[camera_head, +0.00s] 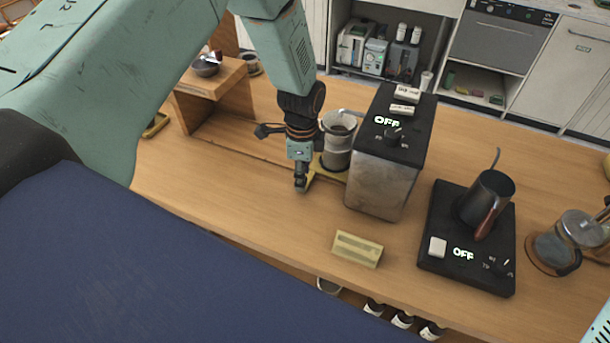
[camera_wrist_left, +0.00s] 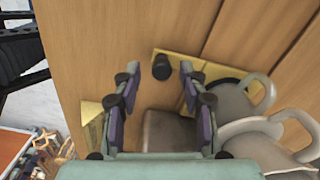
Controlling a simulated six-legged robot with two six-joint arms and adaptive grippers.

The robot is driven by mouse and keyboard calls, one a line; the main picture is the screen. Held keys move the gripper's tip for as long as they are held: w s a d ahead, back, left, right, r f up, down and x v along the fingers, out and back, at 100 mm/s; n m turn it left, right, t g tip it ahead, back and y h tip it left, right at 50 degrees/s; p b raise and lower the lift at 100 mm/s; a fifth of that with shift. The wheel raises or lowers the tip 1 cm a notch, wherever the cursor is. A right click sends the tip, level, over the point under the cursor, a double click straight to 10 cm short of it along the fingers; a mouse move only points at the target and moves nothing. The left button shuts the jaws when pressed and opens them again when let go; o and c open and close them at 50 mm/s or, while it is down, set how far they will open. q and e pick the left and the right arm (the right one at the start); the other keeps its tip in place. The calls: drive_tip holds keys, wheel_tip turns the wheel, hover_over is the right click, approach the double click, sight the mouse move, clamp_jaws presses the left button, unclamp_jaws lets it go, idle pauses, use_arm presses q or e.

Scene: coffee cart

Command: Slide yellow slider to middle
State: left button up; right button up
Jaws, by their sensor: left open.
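The yellow slider (camera_head: 334,174) is a flat yellow plate on the wooden counter, partly hidden under a metal cup (camera_head: 338,140) in the head view. In the left wrist view the yellow plate (camera_wrist_left: 206,69) carries a dark round knob (camera_wrist_left: 161,67). My left gripper (camera_head: 301,182) points down at the slider's near left end. In the left wrist view its open fingers (camera_wrist_left: 160,72) stand on either side of the knob, with gaps showing. Whether the tips reach knob height is hard to tell. My right gripper is not in view.
A black-topped metal machine (camera_head: 385,165) stands right of the slider. A pale yellow block (camera_head: 357,248) lies near the front edge. A black scale-like plate (camera_head: 440,225) bears a dark kettle (camera_head: 486,200). A wooden stand (camera_head: 200,110) is at the left. Bare counter lies in front of the slider.

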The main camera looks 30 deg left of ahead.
use_arm(q)
drive_tip(key=shift+w+d+f, duration=0.1)
drive_tip(key=shift+w+f, duration=0.1)
drive_tip(key=shift+f, duration=0.3)
drive_tip(key=shift+w+f, duration=0.2)
drive_tip(key=shift+f, duration=0.3)
drive_tip(key=shift+s+f, duration=0.1)
drive_tip(key=shift+f, duration=0.05)
drive_tip(key=shift+s+a+r, duration=0.25)
drive_tip(key=shift+s, duration=0.3)
drive_tip(key=shift+w+d+f, duration=0.2)
drive_tip(key=shift+w+d, duration=0.1)
drive_tip(key=shift+w, duration=0.25)
drive_tip(key=c, duration=0.5)
drive_tip(key=shift+c, duration=0.5)
drive_tip(key=shift+s+a+r, duration=0.1)
drive_tip(key=shift+s+a, duration=0.2)
drive_tip(key=shift+a, duration=0.05)
clamp_jaws()
drive_tip(key=shift+w+d, duration=0.15)
drive_tip(key=shift+d, duration=0.15)
